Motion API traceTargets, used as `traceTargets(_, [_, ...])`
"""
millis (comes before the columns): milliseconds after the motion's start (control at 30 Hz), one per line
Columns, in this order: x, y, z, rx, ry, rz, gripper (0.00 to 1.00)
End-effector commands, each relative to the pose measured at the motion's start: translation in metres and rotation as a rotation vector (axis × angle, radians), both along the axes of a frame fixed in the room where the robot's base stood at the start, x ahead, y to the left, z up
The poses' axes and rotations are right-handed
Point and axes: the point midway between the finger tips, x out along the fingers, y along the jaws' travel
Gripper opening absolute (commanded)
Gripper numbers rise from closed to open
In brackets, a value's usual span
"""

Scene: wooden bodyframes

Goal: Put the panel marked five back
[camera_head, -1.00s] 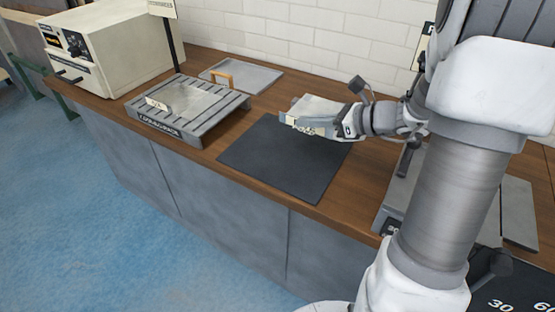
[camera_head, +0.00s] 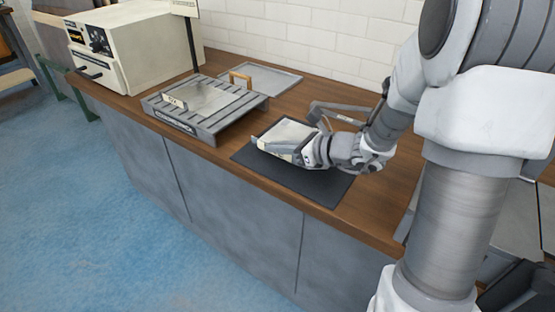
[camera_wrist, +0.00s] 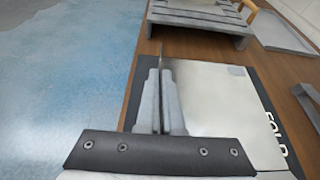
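A pale flat panel (camera_head: 287,133) with a cream upright lip (camera_head: 273,150) is at my gripper (camera_head: 308,152), over the black mat (camera_head: 310,183). In the wrist view, my gripper's fingers (camera_wrist: 160,98) are close together on a thin edge, with the pale panel (camera_wrist: 222,112) spreading to their right. The marking on its lip is too small to read. I cannot tell whether the panel touches the mat.
A flat grey tray (camera_head: 275,82) lies behind the rack. A cream box-shaped machine (camera_head: 140,50) stands at the far left. The wooden counter's front edge is close to the mat.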

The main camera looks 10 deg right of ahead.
Motion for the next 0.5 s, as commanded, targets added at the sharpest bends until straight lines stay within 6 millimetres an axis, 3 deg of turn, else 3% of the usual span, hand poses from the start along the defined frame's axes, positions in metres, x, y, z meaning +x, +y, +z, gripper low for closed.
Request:
traceTargets(33, [0.0, 0.0, -0.012, 0.002, 0.002, -0.001, 0.0])
traceTargets(167, [0.0, 0.0, -0.03, 0.002, 0.001, 0.0, 0.0])
traceTargets(500, [0.0, 0.0, -0.031, 0.001, -0.002, 0.0, 0.0])
